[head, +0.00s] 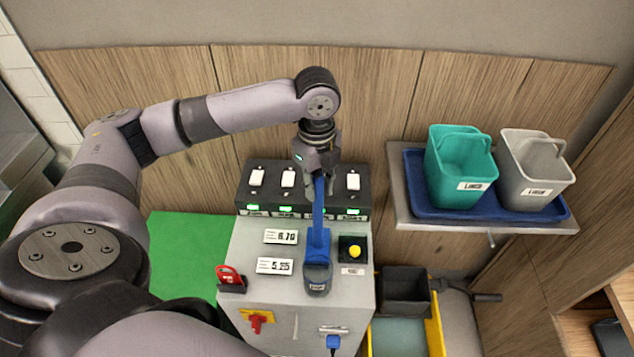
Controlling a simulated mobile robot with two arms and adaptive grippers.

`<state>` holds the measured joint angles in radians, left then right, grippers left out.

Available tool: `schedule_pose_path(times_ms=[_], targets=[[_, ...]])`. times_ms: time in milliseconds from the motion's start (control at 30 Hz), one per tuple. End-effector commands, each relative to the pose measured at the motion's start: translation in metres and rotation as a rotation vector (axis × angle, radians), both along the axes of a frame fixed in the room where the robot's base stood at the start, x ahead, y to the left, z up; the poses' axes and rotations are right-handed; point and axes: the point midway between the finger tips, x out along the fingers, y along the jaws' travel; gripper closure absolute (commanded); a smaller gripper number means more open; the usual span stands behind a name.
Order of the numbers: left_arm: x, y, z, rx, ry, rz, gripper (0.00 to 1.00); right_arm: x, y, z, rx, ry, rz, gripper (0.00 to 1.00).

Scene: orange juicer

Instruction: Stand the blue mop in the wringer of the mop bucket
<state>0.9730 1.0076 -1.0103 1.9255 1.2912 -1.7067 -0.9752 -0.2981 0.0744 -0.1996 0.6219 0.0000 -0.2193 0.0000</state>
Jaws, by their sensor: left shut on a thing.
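My left gripper (319,181) points down over the grey machine and is shut on the upright handle of a blue tool (318,240). The tool widens below the handle, and its lower end meets a dark grey labelled holder (317,280) at the machine's top. I cannot tell whether it sits inside the holder, nor whether this tool is the mop. No other blue mop shows. The yellow mop bucket (436,330) stands low at the right of the machine, partly cut off by the frame. Its dark grey wringer (405,291) looks empty. My right gripper is out of view.
The grey machine (250,245) carries switches, a yellow button (355,251), a red lever (230,276) and a red-yellow knob (257,321). A shelf with a blue tray (412,190) bears a teal bucket (460,170) and a grey bucket (537,170) above the mop bucket's right.

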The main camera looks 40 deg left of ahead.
Motion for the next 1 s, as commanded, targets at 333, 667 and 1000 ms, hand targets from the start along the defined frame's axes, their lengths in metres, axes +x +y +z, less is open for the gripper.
schedule_pose_path(times_ms=[333, 667, 1000], targets=[[-0.0004, -0.0001, -0.0029, -0.001, 0.002, 0.0, 0.79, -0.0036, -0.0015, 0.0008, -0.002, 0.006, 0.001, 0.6], [-0.0002, -0.0003, -0.0025, 0.0, 0.001, 0.0, 0.6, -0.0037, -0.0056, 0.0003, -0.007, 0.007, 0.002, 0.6], [0.0006, -0.0004, 0.0022, -0.001, -0.003, 0.0, 0.6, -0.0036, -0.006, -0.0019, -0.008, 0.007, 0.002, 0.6]])
